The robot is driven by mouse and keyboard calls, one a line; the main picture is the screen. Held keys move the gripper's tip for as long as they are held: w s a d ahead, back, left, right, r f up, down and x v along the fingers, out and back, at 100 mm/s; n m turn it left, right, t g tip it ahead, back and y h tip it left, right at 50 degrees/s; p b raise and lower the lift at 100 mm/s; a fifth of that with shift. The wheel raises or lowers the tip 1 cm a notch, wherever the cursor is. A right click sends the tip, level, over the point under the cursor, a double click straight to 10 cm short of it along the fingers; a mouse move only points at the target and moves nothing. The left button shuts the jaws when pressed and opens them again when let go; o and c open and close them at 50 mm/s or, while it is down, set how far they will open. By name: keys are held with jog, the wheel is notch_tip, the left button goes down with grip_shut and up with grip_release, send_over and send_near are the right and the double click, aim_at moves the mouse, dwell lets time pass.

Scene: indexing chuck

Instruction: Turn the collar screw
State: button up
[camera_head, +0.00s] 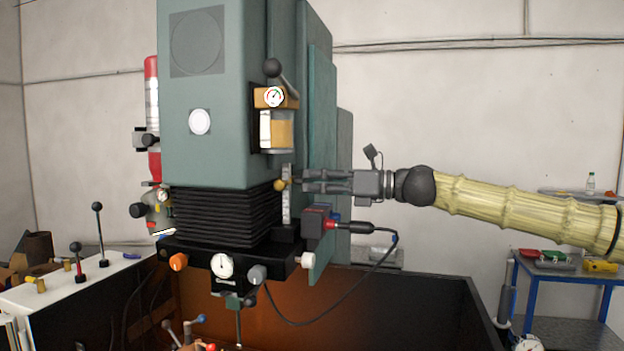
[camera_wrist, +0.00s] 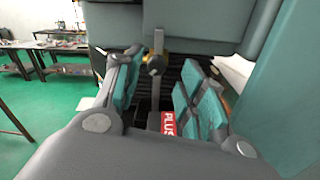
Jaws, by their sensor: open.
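The collar screw appears as a small brass knob (camera_head: 281,185) on an upright metal scale bar (camera_head: 287,205), at the right side of the machine's black bellows. In the wrist view the brass knob (camera_wrist: 154,64) lies ahead, between my two fingers in the picture. My gripper (camera_head: 306,182) comes in level from the right, its fingertips close to the bar and a little right of the knob. In the wrist view my gripper (camera_wrist: 162,66) is open, with green pads and nothing between them. I see no clear contact with the knob.
The teal machine head (camera_head: 200,110) stands left of my gripper. Below my gripper are a dark box (camera_head: 316,222) and a cable (camera_head: 345,292). A gauge and cup unit (camera_head: 274,118) is above the knob.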

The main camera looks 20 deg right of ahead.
jog(key=shift+w+a, duration=0.25)
jog(key=shift+w, duration=0.05)
jog(key=shift+s+a+r, duration=0.2)
jog(key=shift+s+a, duration=0.05)
jog(key=shift+s, duration=0.1)
jog(key=shift+w+f, duration=0.1)
jog(key=shift+w, duration=0.15)
jog(key=shift+s, duration=0.1)
grip_shut()
